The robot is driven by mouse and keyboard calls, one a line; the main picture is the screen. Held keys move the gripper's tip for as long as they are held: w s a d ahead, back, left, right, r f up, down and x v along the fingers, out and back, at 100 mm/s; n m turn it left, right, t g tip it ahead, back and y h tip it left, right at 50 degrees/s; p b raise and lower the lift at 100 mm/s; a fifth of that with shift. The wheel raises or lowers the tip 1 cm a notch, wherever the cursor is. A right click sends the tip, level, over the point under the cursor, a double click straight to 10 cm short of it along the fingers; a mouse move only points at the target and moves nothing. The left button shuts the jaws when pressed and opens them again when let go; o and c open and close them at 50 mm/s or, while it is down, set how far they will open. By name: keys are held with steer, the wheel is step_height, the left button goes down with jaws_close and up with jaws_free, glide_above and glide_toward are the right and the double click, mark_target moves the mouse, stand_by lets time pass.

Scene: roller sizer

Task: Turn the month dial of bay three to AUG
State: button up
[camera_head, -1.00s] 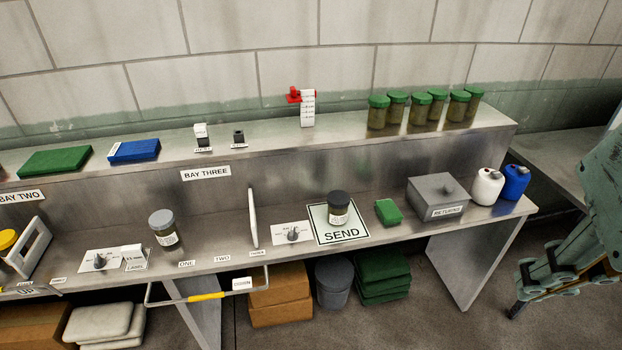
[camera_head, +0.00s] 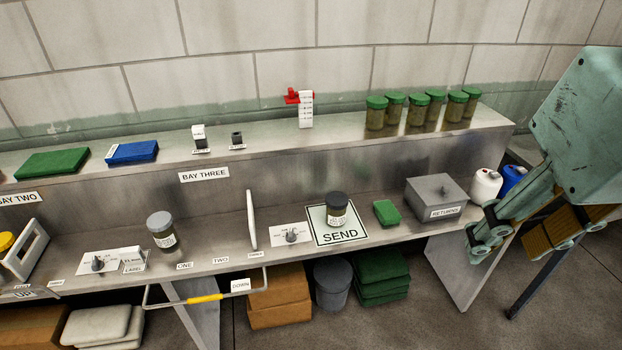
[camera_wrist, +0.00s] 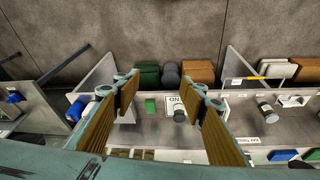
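Two white plates with dark dial knobs lie on the lower shelf in the head view. One dial (camera_head: 291,235) is between an upright white divider (camera_head: 251,220) and the SEND mat (camera_head: 323,236). The other dial (camera_head: 98,263) is at the left beside a LABEL block. The BAY THREE sign (camera_head: 205,174) is on the riser between them. The dial markings are too small to read. My gripper (camera_head: 508,236) is at the right of the head view, open and empty, well away from both dials. In the wrist view my gripper (camera_wrist: 164,88) has its fingers wide apart above the shelf.
A dark-lidded jar (camera_head: 337,209) stands on the SEND mat, with a green block (camera_head: 386,212) and grey RETURNS box (camera_head: 437,196) to its right. A grey-lidded jar (camera_head: 161,230) stands left of the divider. A yellow-gripped bar (camera_head: 205,298) juts out below the shelf edge.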

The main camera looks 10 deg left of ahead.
steer(key=w+a+f+n+g, duration=0.1)
steer(key=w+a+n, duration=0.45)
steer(key=w, duration=0.85)
steer(key=n+g+b, duration=0.2)
steer(key=n+g, duration=0.1)
steer(key=n, duration=0.8)
glide_above(290, 232)
step_height(290, 232, down, 30)
steer(key=shift+r, duration=0.25)
steer(key=shift+w+f, duration=0.1)
steer(key=shift+f, duration=0.1)
steer(key=shift+f+b, duration=0.9)
steer(key=shift+f, duration=5.8)
